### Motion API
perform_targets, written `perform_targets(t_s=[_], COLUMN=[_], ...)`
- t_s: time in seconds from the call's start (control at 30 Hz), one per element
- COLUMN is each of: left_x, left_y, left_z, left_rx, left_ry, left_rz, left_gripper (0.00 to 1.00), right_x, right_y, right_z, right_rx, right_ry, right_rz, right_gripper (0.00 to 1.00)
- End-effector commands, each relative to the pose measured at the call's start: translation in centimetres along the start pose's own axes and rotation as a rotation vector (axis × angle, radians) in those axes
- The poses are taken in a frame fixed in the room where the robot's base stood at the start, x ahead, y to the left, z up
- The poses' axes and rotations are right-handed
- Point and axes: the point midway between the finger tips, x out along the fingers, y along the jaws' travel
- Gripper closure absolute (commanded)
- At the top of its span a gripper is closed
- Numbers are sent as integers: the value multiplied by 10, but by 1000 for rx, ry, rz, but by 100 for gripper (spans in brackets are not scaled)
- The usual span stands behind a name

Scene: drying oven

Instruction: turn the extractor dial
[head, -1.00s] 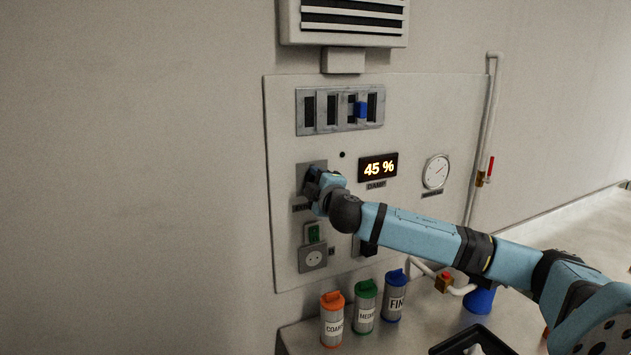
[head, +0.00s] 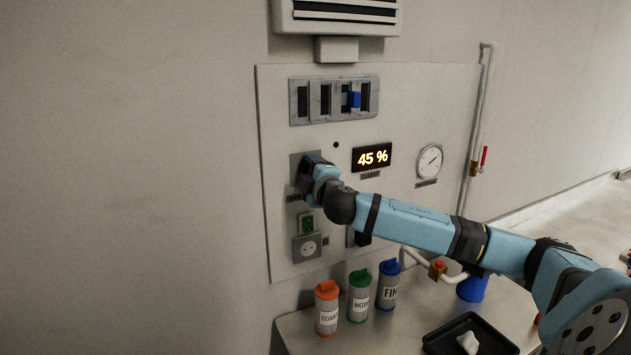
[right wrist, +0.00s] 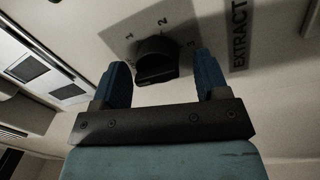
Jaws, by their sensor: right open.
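The extractor dial (right wrist: 156,62) is a dark round knob on a grey plate in the right wrist view, with numbers around it and an "EXTRACT" label (right wrist: 240,35) beside it. My right gripper (right wrist: 156,82) is open, its two blue fingers on either side of the knob's near end. I cannot tell whether they touch it. In the head view my right gripper (head: 312,170) is at the dial's plate (head: 297,158) and hides the dial. My left gripper is not in view.
The panel (head: 410,110) also holds a 45 % display (head: 372,157), a gauge (head: 429,160), slots with a blue slider (head: 354,99) and a socket (head: 307,247). Below, orange (head: 327,312), green (head: 359,300) and blue-lidded (head: 387,288) canisters stand near a black tray (head: 436,343).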

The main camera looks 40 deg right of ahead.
Motion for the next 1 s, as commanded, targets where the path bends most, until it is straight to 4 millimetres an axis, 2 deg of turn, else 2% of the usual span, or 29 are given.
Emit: perform_targets(t_s=[0.17, 0.4, 0.6, 1.0], left_x=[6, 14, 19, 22], left_y=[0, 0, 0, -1], left_z=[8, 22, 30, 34], left_rx=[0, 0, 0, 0], left_ry=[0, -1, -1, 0], left_rz=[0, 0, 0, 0], left_gripper=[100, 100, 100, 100], right_x=[-25, -76, -110, -134], right_y=[-4, -5, -5, -2], right_z=[1, 1, 0, 0], right_rx=[-4, -6, -7, -2], right_ry=[2, 2, 3, 1], right_rz=[-3, -4, -5, -3], right_gripper=[32, 32, 32, 32])
